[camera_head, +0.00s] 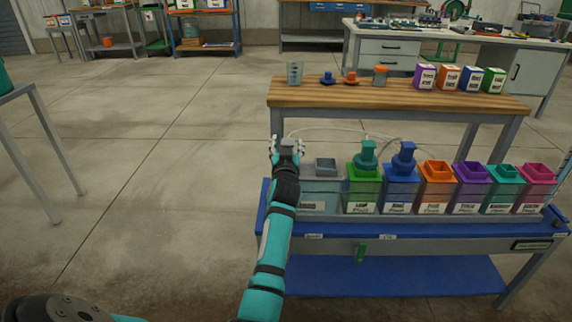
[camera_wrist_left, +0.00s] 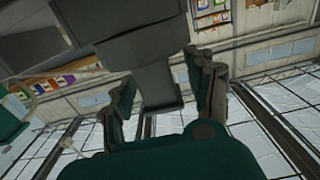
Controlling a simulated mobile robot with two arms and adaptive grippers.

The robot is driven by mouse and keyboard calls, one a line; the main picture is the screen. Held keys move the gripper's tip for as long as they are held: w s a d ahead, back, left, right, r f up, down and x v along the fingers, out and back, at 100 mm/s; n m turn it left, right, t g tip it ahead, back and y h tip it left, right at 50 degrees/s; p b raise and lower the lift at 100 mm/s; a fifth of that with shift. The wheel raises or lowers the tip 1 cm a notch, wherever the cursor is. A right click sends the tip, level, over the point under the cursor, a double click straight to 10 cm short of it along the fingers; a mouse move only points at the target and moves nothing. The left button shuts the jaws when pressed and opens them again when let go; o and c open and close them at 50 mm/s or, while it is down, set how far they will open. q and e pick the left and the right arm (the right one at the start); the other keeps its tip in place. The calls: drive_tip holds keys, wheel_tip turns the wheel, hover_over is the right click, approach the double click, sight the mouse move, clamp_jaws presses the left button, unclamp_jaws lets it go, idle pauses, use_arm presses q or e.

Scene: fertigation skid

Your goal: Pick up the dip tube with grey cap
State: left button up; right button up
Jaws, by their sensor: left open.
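My left gripper (camera_head: 287,150) is at the left end of the blue skid, beside the grey tank (camera_head: 325,165). Its fingers are open, one on each side of a grey block-like part, which looks like the grey cap (camera_head: 288,143) of the dip tube. In the left wrist view the grey part (camera_wrist_left: 155,75) stands between the two spread fingers of the gripper (camera_wrist_left: 168,92). Whether the fingers touch it I cannot tell. The tube below the cap is hidden by my gripper and arm. My right gripper is not in view.
A green pump-topped tank (camera_head: 364,190) and a blue one (camera_head: 402,190) stand right of the grey tank, then several open coloured tanks. Behind is a wooden bench (camera_head: 400,97) with cups, caps and boxes. Thin pale hoses arch behind the tanks.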

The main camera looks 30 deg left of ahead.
use_arm(q)
drive_tip(key=shift+s+d+r, duration=0.15)
drive_tip(key=shift+d+r, duration=0.05)
drive_tip(key=shift+r, duration=0.05)
clamp_jaws()
idle(0.3)
